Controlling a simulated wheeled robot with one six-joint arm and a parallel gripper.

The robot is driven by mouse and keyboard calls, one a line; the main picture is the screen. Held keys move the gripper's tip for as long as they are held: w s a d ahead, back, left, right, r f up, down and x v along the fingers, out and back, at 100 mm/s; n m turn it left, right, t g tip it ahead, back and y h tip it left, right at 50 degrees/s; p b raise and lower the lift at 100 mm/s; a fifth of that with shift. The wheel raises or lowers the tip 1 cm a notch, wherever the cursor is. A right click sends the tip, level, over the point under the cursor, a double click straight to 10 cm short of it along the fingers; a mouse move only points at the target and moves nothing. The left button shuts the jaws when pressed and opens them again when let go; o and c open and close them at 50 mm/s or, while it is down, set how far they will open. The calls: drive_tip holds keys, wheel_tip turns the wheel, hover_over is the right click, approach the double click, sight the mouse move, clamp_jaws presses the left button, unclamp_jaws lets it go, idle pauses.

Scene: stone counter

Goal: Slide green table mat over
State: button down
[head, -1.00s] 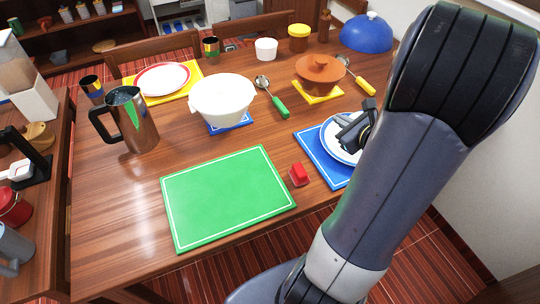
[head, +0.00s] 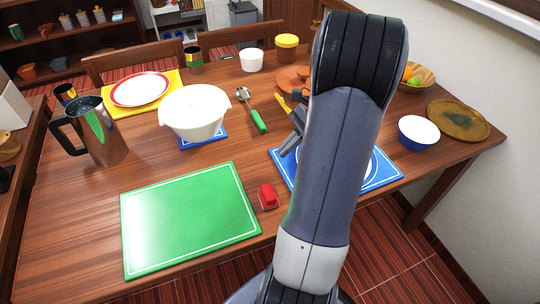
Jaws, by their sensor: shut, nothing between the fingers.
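The green table mat (head: 190,215) lies flat and bare on the wooden table, near its front edge at the left. It has a thin white border line. My gripper (head: 287,150) is partly visible to the left of my arm, over the top left part of the blue mat (head: 377,184). It is shut and empty, to the right of the green mat and apart from it. My arm hides much of the blue mat and of the plate on it.
A small red object (head: 268,196) sits just right of the green mat. Behind are a metal pitcher (head: 97,132), a white pot (head: 194,113) and a green-handled spoon (head: 251,110). A blue bowl (head: 418,135) stands at right. Bare wood lies left of the green mat (head: 75,215).

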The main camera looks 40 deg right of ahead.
sight(154, 210)
drive_tip(key=b+x, duration=0.1)
drive_tip(key=x, duration=0.8)
drive_tip(key=shift+w+a+r, duration=0.1)
drive_tip(key=shift+w+a, duration=0.1)
drive_tip(key=shift+a, duration=0.4)
drive_tip(key=shift+w+a, duration=0.15)
drive_tip(key=shift+a, duration=0.45)
drive_tip(key=shift+w+a+b, duration=0.2)
drive_tip(key=shift+a+b, duration=0.1)
drive_tip(key=shift+a, duration=0.3)
drive_tip(key=shift+a, duration=0.1)
drive_tip(key=w+a+p, duration=0.1)
drive_tip(key=w+a, duration=0.1)
drive_tip(key=a, duration=0.5)
drive_tip(key=w+a, duration=0.2)
drive_tip(key=a, duration=0.6)
drive_tip(key=w+a+p, duration=0.1)
drive_tip(key=w+a, duration=0.1)
drive_tip(key=a, duration=0.6)
drive_tip(key=shift+w+a+p, duration=0.15)
drive_tip(key=shift+w+p, duration=0.2)
